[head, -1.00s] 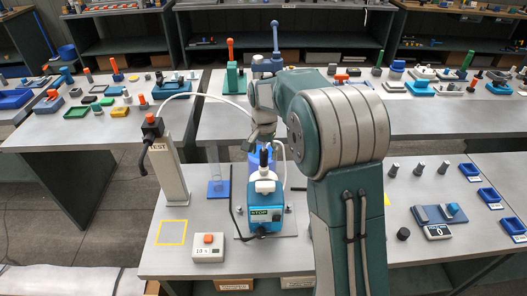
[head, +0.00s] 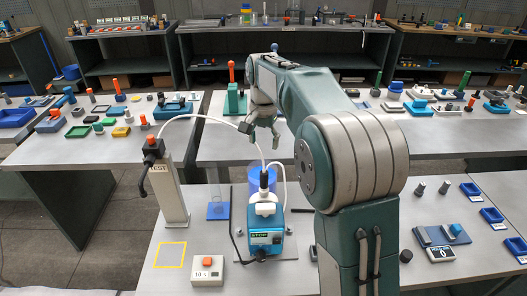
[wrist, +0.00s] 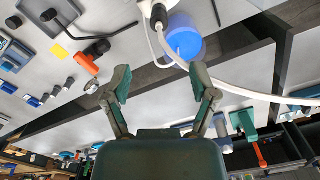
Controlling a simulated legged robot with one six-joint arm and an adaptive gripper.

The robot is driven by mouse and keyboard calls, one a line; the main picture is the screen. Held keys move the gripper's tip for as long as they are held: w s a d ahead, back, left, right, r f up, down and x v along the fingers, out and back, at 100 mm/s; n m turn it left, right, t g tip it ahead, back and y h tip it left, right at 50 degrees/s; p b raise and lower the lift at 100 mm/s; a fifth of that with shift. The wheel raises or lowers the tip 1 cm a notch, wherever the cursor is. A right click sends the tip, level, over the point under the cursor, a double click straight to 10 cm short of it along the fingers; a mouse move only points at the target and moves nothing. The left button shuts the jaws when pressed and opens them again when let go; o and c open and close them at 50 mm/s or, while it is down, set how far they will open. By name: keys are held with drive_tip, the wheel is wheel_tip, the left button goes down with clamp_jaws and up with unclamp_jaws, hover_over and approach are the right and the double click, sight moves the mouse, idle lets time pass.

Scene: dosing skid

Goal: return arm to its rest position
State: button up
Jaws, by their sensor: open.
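My gripper (head: 262,130) hangs from my raised arm in the head view, above and behind the blue dosing pump (head: 265,233). In the wrist view my gripper (wrist: 162,90) has its two fingers spread wide apart, with nothing between them. The pump carries a dark panel and a white top, with tubing rising from it. A blue container (head: 263,180) stands behind the pump. It also shows in the wrist view (wrist: 184,38), beyond the fingers. The gripper is apart from the pump and the container.
A white hose (head: 205,118) arcs from the grey TEST post (head: 169,190) towards the pump, passing close to my gripper. A clear cylinder on a blue base (head: 218,210) stands left of the pump. A button box (head: 207,272) sits at the front. Back benches hold many small parts.

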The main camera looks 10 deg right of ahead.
drive_tip(key=shift+s+r, duration=0.1)
drive_tip(key=shift+r, duration=0.05)
drive_tip(key=s+r+n+t, duration=0.2)
drive_tip(key=s+n, duration=0.1)
drive_tip(key=s, duration=0.9)
drive_tip(key=s+r+n+t, duration=0.2)
drive_tip(key=s+r+n, duration=0.1)
drive_tip(key=s, duration=0.8)
drive_tip(key=s+f+n+t, duration=0.1)
drive_tip(key=s+f, duration=0.3)
drive_tip(key=s, duration=0.4)
drive_tip(key=shift+f+n+t, duration=0.25)
drive_tip(key=shift+n+t, duration=0.05)
idle(0.6)
